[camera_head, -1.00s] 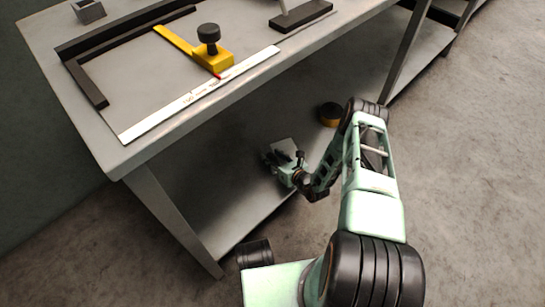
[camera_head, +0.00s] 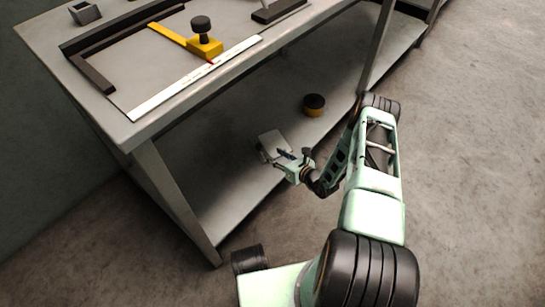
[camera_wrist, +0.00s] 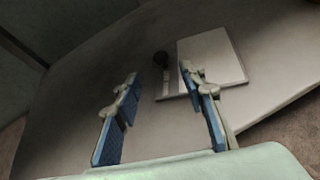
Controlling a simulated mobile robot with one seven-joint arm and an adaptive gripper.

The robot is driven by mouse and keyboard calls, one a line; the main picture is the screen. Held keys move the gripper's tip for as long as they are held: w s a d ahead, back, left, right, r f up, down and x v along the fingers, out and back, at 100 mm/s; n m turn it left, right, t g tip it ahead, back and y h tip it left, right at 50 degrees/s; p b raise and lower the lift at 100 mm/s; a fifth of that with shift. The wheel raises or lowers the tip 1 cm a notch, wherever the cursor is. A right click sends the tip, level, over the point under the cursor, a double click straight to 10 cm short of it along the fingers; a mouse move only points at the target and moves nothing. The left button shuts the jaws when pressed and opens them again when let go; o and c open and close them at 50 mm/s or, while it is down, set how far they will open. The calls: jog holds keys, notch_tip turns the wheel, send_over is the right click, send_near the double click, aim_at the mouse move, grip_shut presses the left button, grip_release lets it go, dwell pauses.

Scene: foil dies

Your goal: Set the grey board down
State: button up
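The grey board (camera_head: 271,141) lies on the lower shelf of the bench in the head view. It also shows in the wrist view as a pale flat plate (camera_wrist: 212,58), just beyond my fingertips. My gripper (camera_head: 281,154) is at the board's near right side, low over the shelf. In the wrist view my gripper (camera_wrist: 158,72) has its two blue-padded fingers wide apart with nothing between them. The right fingertip overlaps the board in the picture; I cannot tell whether it touches.
A black and yellow round object (camera_head: 314,105) sits on the lower shelf (camera_head: 222,205), right of the board. The bench top above carries a white ruler (camera_head: 190,82), a yellow tool (camera_head: 206,46) and a black square (camera_head: 88,70). The shelf left of the board is clear.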

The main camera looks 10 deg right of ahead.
jog(key=shift+v, duration=0.8)
